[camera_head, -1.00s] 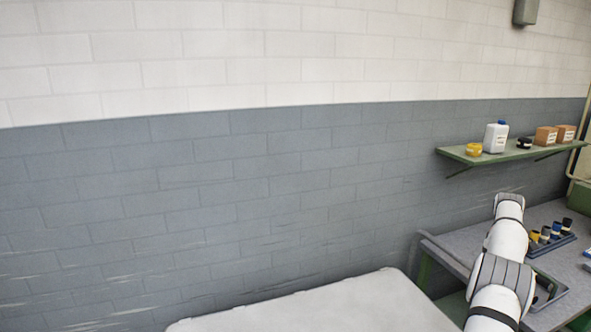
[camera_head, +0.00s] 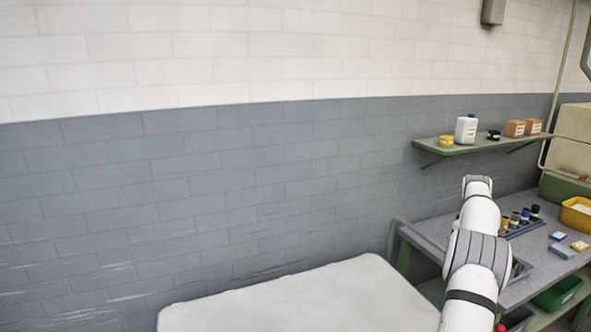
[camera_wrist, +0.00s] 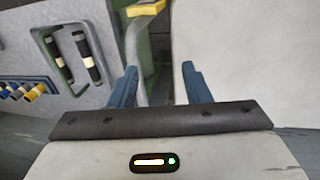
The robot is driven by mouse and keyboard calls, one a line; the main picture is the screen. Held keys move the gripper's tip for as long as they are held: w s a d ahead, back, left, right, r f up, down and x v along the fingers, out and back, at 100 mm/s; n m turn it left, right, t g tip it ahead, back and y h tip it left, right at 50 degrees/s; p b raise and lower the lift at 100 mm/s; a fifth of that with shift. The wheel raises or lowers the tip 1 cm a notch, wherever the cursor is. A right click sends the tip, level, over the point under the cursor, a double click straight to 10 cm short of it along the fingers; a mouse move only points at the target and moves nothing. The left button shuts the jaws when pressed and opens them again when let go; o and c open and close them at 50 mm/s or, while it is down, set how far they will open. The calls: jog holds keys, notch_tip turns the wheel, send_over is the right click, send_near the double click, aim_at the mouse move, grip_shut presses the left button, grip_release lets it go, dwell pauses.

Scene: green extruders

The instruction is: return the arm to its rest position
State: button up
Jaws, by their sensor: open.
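My gripper (camera_wrist: 160,82) shows in the wrist view with two blue fingers set well apart. It is open, and nothing is held between the fingers. My white and grey arm reaches up and away over the front of the grey workbench (camera_head: 432,232) at the right of the head view. The gripper itself cannot be made out in the head view. In the wrist view a grey tray (camera_wrist: 46,38) holding two black and cream cylinders lies to the left of the fingers.
A blue rack (camera_head: 527,229) of small bottles, a yellow bin (camera_head: 577,214) and small boxes stand on the bench. A green shelf (camera_head: 480,146) with containers hangs above. A pale flat surface (camera_head: 300,297) fills the lower middle, against the grey brick wall (camera_head: 200,200).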

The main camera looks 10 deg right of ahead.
jog(key=a+r+t+b, duration=0.1)
jog(key=a+r, duration=0.5)
jog(key=a, duration=0.6)
jog(key=a+r+b, duration=0.1)
jog(key=a+r, duration=0.4)
jog(key=a, duration=0.8)
jog(key=s+a+r, duration=0.1)
jog(key=s+a, duration=0.3)
jog(key=a, duration=0.3)
jog(key=s+a+r, duration=0.1)
jog(key=s+a, duration=0.3)
jog(key=a, duration=0.4)
jog(key=s+a+f+y+b, duration=0.1)
jog(key=s+a+f, duration=0.3)
jog(key=s+a, duration=0.3)
jog(key=s+a+f+m+t+y+b, duration=0.1)
jog(key=s+a+f, duration=0.4)
jog(key=s, duration=0.9)
jog(key=a, duration=0.2)
jog(key=shift+s+a+m+t, duration=0.15)
jog(key=shift+a+m+t, duration=0.15)
jog(key=shift+f, duration=0.1)
jog(key=shift+c, duration=0.8)
